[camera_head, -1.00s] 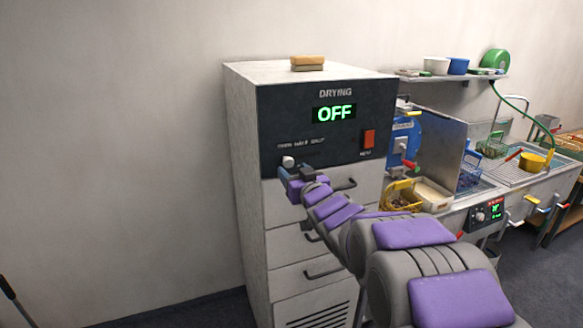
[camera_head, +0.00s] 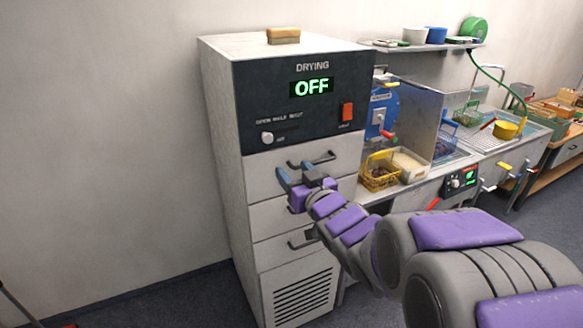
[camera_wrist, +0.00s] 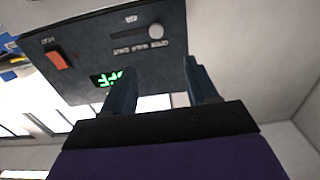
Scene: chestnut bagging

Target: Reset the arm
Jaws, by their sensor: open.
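My gripper (camera_head: 296,178) is open and empty in the head view, in front of the upper drawers of the drying cabinet and below its dark control panel (camera_head: 300,75). The green display (camera_head: 312,87) reads OFF. A white knob (camera_head: 266,138) is at the panel's lower left and a red switch (camera_head: 347,112) at its right. In the wrist view, my two blue fingers (camera_wrist: 160,80) stand apart with nothing between them. Behind them the panel (camera_wrist: 90,65) appears upside down, with the knob (camera_wrist: 155,31) and the red switch (camera_wrist: 58,60).
The cabinet's drawers have dark handles (camera_head: 312,160) near my gripper. A sponge-like block (camera_head: 283,36) lies on the cabinet top. To the right is a counter with a yellow basket (camera_head: 381,176), a pale tray (camera_head: 409,167) and sinks.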

